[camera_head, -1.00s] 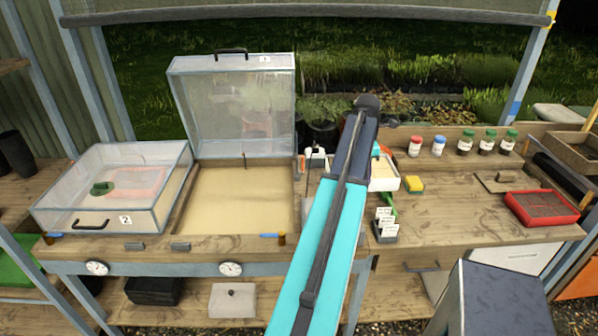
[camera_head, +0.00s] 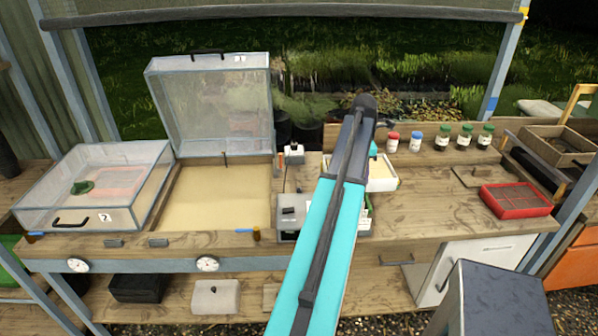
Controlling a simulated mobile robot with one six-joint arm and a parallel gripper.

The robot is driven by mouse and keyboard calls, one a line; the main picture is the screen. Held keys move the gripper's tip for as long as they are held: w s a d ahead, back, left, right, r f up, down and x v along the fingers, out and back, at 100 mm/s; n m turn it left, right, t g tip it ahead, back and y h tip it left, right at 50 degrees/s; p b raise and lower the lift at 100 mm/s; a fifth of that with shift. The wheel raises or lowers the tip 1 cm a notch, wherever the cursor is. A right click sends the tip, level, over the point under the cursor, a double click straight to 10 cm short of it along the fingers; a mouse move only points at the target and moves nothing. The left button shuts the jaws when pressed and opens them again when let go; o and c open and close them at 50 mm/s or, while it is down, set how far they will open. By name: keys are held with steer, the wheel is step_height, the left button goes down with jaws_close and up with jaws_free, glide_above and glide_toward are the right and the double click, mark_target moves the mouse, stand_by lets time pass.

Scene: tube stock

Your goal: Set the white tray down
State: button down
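The white tray (camera_head: 381,186) shows at the right of my arm, over the back part of the bench. My arm hides its left part, and I cannot tell whether it touches the bench or is held just above it. A small teal piece shows at the tray's back edge; I cannot tell what it belongs to. My gripper is hidden behind my dark and turquoise arm links, so its fingers and its grip on the tray do not show.
Several capped bottles (camera_head: 443,140) stand behind the tray to the right. A red tray (camera_head: 516,200) lies further right. A grey box (camera_head: 291,216) stands left of my arm, and the lidded case (camera_head: 110,186) is at far left. Bench right of the white tray is clear.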

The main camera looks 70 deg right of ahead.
steer(key=w+a+f, duration=0.2)
steer(key=w+a, duration=5.9)
steer(key=a, duration=0.3)
step_height(320, 180, down, 10)
steer(key=b, duration=1)
steer(key=shift+a+n, duration=0.2)
steer(key=shift+n, duration=0.2)
